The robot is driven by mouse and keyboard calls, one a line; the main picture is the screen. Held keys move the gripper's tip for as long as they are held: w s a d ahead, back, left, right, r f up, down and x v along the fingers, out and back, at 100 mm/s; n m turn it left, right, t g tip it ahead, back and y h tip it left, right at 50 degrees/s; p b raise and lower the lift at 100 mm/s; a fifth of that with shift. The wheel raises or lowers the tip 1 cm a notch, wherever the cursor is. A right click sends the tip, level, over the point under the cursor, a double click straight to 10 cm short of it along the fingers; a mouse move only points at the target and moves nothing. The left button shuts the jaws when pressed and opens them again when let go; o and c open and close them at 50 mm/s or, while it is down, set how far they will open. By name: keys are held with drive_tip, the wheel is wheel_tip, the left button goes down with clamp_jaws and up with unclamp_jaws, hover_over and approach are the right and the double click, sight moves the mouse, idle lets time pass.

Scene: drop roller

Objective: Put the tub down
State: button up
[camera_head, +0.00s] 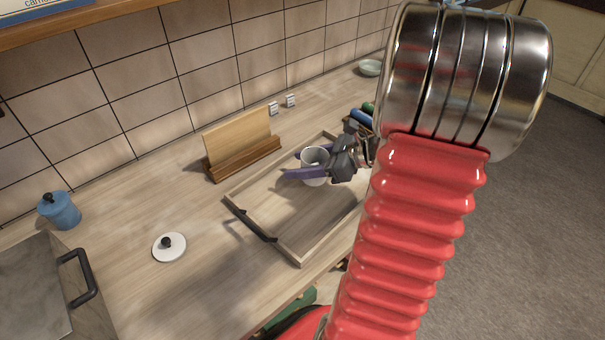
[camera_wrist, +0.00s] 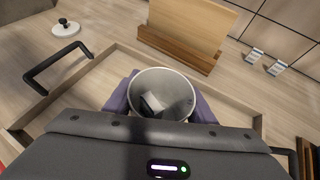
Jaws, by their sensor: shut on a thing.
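A white, open-topped tub (camera_head: 314,158) is between the purple fingers of my gripper (camera_head: 305,165), over the wooden tray (camera_head: 300,255). In the wrist view the tub (camera_wrist: 178,82) shows its round rim and grey inside, with a pale object (camera_wrist: 152,103) in it. The fingers of my gripper (camera_wrist: 160,100) press on both its sides. The tub looks upright. I cannot tell whether its base touches the tray floor.
A white lid with a black knob (camera_head: 169,246) lies left of the tray. A board in a wooden stand (camera_head: 240,145) is behind it. A blue pot (camera_head: 60,210) stands far left. Bare counter (camera_head: 130,210) lies between. My red arm hides the right side.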

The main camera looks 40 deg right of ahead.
sight(302, 184)
drive_tip(key=shift+f, duration=1.85)
drive_tip(key=shift+f, duration=0.15)
drive_tip(key=o, duration=1.1)
drive_tip(key=shift+s+d+r, duration=0.3)
drive_tip(key=shift+s+r, duration=0.05)
drive_tip(key=shift+r, duration=0.05)
drive_tip(key=v, duration=1.1)
